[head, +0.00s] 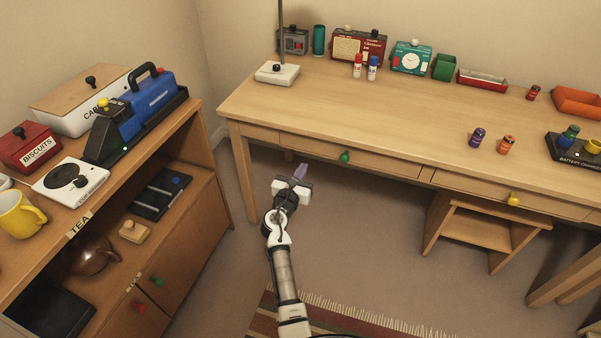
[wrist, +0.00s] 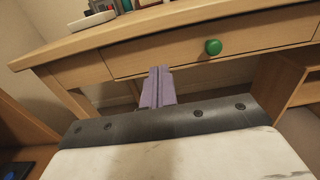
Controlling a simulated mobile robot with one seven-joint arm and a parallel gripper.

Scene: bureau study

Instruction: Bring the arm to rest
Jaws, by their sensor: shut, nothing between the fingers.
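My gripper (head: 300,172) is in the middle of the head view, above the floor in front of the desk. Its purple fingers are together with nothing between them. In the wrist view the shut fingers (wrist: 158,87) point at the desk's front. The drawer with the green knob (head: 344,157) is to the right of the fingers and looks shut. The same green knob shows in the wrist view (wrist: 213,47). My arm reaches up from the bottom of the head view. I cannot tell the exact gap between fingertips and desk.
The desk (head: 400,110) spans the back right, with radios, a clock and several small cans. A wooden cabinet (head: 205,215) stands at left with a yellow mug (head: 18,217) and a blue machine (head: 150,95). A stool (head: 480,225) is under the desk. Open carpet lies around my arm.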

